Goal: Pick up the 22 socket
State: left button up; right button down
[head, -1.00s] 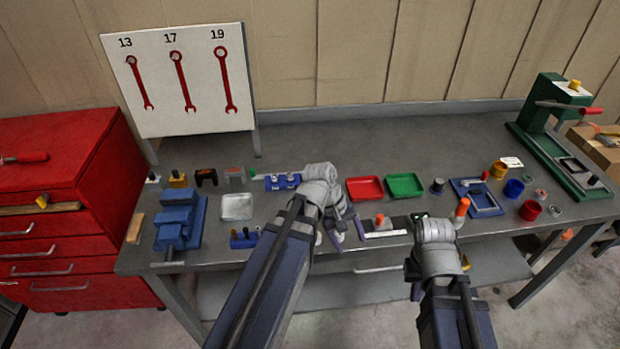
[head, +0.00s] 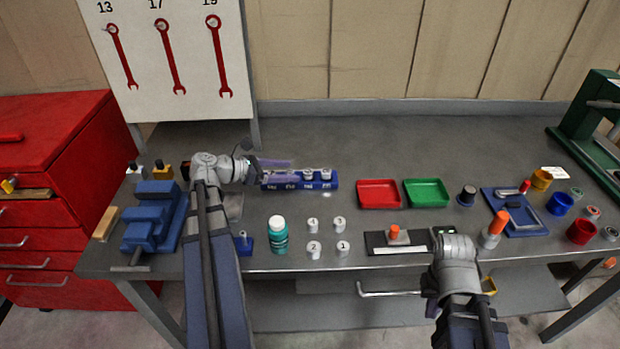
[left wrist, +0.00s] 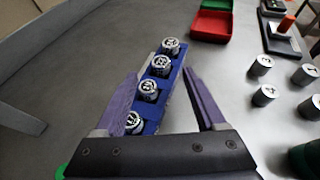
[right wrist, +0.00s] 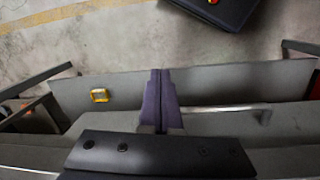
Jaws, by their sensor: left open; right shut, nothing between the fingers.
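A blue socket rail (head: 331,184) lies on the bench with several silver sockets standing in it. The left wrist view shows the sockets in a row on the rail (left wrist: 178,84); their size marks are too small to read, so I cannot tell which is the 22 socket. My left gripper (left wrist: 160,80) is open and empty, its purple fingers on either side of the rail. In the head view it reaches over the rail's left end and hides part of it. My right gripper (right wrist: 160,75) is shut and empty, at the bench's front edge, away from the rail.
Several numbered cylinders (head: 313,225) and a teal bottle (head: 278,236) stand in front of the rail. A red tray (head: 379,194) and green tray (head: 427,192) lie to its right. A blue vise (head: 153,220) is left. The bench behind the rail is clear.

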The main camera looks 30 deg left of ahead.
aim_at(307, 172)
pick_arm(q)
jog(key=shift+b+x, duration=1.4)
jog(key=shift+x, duration=2)
jog(key=shift+w+d+f, duration=0.2)
jog(key=shift+w+d, duration=0.05)
jog(key=shift+w, duration=0.05)
jog(key=shift+c, duration=0.3)
grip_shut()
